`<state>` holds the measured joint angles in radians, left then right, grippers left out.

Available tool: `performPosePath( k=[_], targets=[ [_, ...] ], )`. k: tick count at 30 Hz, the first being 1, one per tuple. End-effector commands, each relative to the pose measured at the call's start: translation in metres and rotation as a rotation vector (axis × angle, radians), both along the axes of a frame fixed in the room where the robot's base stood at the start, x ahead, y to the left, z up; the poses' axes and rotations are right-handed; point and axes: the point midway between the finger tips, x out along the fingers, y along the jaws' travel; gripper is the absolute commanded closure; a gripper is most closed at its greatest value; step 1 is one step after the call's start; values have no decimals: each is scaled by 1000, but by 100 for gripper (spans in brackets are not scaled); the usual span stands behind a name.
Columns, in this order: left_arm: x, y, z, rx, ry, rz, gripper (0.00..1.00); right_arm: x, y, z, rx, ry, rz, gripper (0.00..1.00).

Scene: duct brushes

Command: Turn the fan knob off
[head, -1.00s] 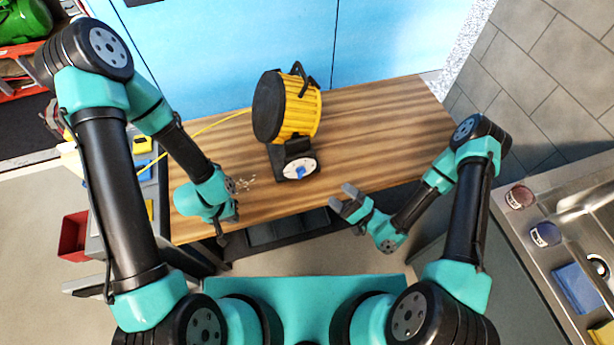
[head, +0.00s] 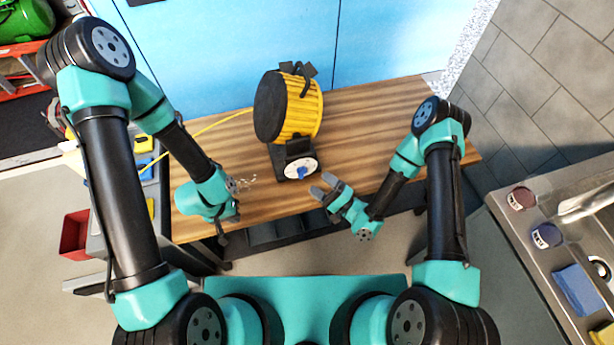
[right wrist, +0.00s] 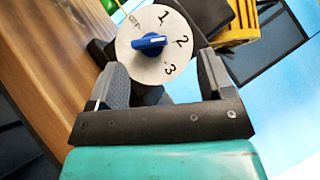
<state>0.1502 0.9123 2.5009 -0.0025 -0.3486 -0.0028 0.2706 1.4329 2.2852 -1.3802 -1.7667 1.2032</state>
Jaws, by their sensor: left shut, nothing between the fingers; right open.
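The fan (head: 300,108) is a yellow drum with a dark round face, standing on the wooden table. A white dial (head: 315,166) on its base carries the blue fan knob (head: 301,172). In the right wrist view the dial (right wrist: 140,66) shows OFF, 1, 2 and 3. My left gripper (head: 222,234) is shut and empty at the table's front left.
The wooden table (head: 370,120) is mostly clear around the fan. A yellow cord (head: 215,124) runs left from the fan. A sink counter (head: 520,240) stands at the right.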

Motion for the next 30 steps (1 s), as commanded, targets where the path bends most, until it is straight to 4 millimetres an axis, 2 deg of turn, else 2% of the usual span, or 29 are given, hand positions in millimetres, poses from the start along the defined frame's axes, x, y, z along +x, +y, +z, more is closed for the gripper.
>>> performPosePath(
  k=[12,26,30],
  targets=[
    [0,0,0,0,0,0,100,25,41,1,0,-2,2,26],
    [0,0,0,0,0,0,100,30,47,4,-1,-1,0,26],
    [0,0,0,0,0,0,100,30,47,4,-1,-1,0,38]
  ],
)
